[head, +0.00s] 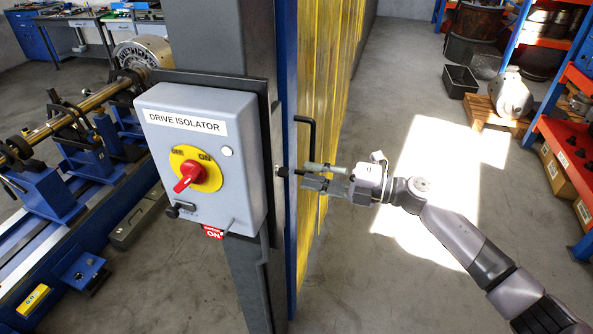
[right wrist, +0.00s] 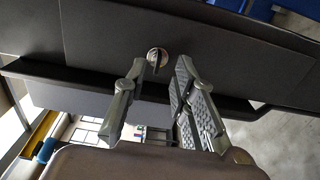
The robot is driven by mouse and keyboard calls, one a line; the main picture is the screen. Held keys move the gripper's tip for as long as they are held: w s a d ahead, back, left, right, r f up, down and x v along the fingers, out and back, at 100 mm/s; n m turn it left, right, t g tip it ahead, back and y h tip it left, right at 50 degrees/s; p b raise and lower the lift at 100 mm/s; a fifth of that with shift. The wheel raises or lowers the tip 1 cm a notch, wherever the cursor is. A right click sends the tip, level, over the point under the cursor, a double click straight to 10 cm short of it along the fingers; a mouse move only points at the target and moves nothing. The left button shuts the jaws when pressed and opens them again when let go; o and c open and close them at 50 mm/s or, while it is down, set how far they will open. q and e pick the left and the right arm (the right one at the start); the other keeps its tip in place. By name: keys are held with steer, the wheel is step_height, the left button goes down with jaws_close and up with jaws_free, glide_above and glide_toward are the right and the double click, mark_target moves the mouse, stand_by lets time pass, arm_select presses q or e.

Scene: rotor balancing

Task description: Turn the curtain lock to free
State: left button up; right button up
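A small round lock (right wrist: 158,54) with a silver rim and a dark turn piece sits on a dark panel in the right wrist view. In the head view a small dark knob (head: 283,171) shows at the post's side, in line with my right gripper. My right gripper (head: 305,175) points left at it, with its fingers apart. In the right wrist view the lock shows between the fingertips of the gripper (right wrist: 160,72); I cannot tell whether they touch it. The yellow curtain (head: 325,90) hangs behind the gripper. My left gripper is not in view.
A grey drive isolator box (head: 200,150) with a red switch (head: 188,177) is on the dark post (head: 220,40), left of the gripper. A black bent handle (head: 312,135) stands just above the gripper.

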steer(key=v, duration=0.6)
steer(key=shift+d, duration=0.35)
